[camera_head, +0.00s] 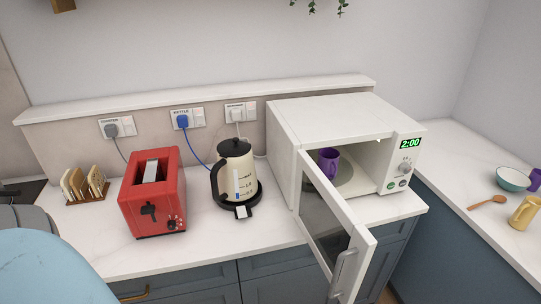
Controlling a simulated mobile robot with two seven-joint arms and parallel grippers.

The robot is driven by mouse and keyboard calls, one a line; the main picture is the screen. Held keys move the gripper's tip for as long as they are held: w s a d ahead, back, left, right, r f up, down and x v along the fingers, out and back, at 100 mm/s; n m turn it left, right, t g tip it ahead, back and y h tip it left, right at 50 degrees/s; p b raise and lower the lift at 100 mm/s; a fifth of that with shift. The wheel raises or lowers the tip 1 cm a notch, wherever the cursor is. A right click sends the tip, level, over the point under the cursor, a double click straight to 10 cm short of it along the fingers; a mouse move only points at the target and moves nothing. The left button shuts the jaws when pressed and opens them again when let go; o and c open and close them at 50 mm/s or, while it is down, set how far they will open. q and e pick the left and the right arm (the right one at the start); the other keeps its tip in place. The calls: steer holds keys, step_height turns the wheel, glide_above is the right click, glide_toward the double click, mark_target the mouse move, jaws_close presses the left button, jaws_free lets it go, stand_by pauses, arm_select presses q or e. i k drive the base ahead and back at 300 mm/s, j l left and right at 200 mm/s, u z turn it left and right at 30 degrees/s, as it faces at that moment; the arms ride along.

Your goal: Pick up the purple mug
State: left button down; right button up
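A purple mug (328,162) stands upright inside the white microwave (335,113), on its turntable (345,174). The microwave door (333,232) is swung open toward me, and its edge is close to the mug in the picture. A second purple object (535,180), possibly another mug, is cut off by the right edge of the picture, on the right counter. Neither of my grippers is in view.
A red toaster (153,194), a cream kettle (236,170) on a black base and a toast rack (85,186) stand left of the microwave. A teal bowl (513,179), wooden spoon (488,202) and yellow mug (524,212) are at right. The counter between toaster and door is partly clear.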

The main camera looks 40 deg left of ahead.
mark_target(330, 166)
steer(key=u, duration=0.85)
steer(key=i+l+u, duration=0.15)
